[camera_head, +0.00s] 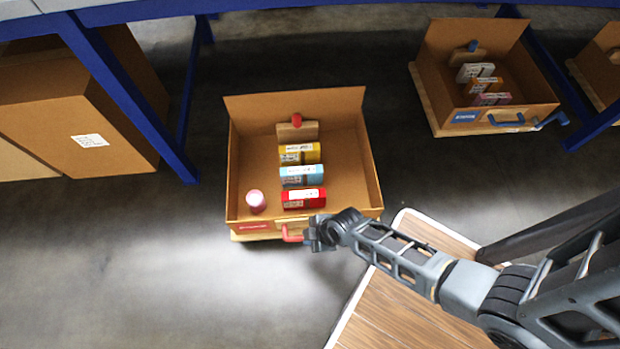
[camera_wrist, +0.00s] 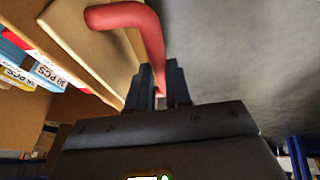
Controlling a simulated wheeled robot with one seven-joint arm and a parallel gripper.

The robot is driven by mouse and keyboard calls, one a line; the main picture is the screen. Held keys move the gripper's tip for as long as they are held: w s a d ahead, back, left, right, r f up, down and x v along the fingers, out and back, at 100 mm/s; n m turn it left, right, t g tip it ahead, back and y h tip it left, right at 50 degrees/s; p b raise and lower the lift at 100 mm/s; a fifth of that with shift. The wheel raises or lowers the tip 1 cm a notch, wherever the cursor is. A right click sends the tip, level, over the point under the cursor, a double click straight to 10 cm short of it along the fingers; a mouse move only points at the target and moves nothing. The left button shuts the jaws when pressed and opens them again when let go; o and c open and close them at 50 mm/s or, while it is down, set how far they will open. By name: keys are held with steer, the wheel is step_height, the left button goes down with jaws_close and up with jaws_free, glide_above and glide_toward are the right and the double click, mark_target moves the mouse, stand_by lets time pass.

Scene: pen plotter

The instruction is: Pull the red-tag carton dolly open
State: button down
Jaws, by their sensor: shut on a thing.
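The red-tag carton dolly (camera_head: 262,226) is an open brown carton on a wooden base, standing on the floor in the middle of the head view. A red handle (camera_head: 291,236) sticks out from its front side. My gripper (camera_head: 312,238) is at the right end of that handle. In the wrist view the red handle (camera_wrist: 150,30) bends down between the dark fingers of my gripper (camera_wrist: 159,92), which are shut on it. Inside the carton lie a red box (camera_head: 303,198), a blue box (camera_head: 301,175), a yellow box (camera_head: 299,154) and a pink cylinder (camera_head: 256,201).
A second carton dolly (camera_head: 462,117) with a blue tag and blue handle stands at the upper right. Large brown cartons (camera_head: 110,130) sit at the left behind a blue table leg (camera_head: 125,95). Grey floor (camera_head: 180,275) in front of the red-tag dolly is clear.

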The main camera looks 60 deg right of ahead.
steer(key=shift+s+a, duration=0.1)
steer(key=c, duration=1.1)
jaws_free()
steer(key=shift+o, duration=0.2)
steer(key=p+v, duration=0.3)
steer(key=v, duration=0.4)
steer(key=shift+r, duration=0.3)
steer(key=shift+s, duration=0.15)
steer(key=s+r+m+t+h, duration=0.1)
steer(key=s+r+m+t, duration=0.3)
steer(key=r, duration=1.1)
steer(key=s+r+m+t+h, duration=0.1)
steer(key=s+r+m+t, duration=0.15)
steer(key=s+r, duration=0.75)
step_height(320, 180, up, 36)
steer(key=w+a+m+t+p, duration=0.1)
steer(key=w+a+t+p, duration=0.1)
steer(key=p, duration=1.6)
steer(key=shift+w+m+t+y, duration=0.35)
steer(key=shift+w+t+y, duration=0.05)
steer(key=shift+t, duration=0.35)
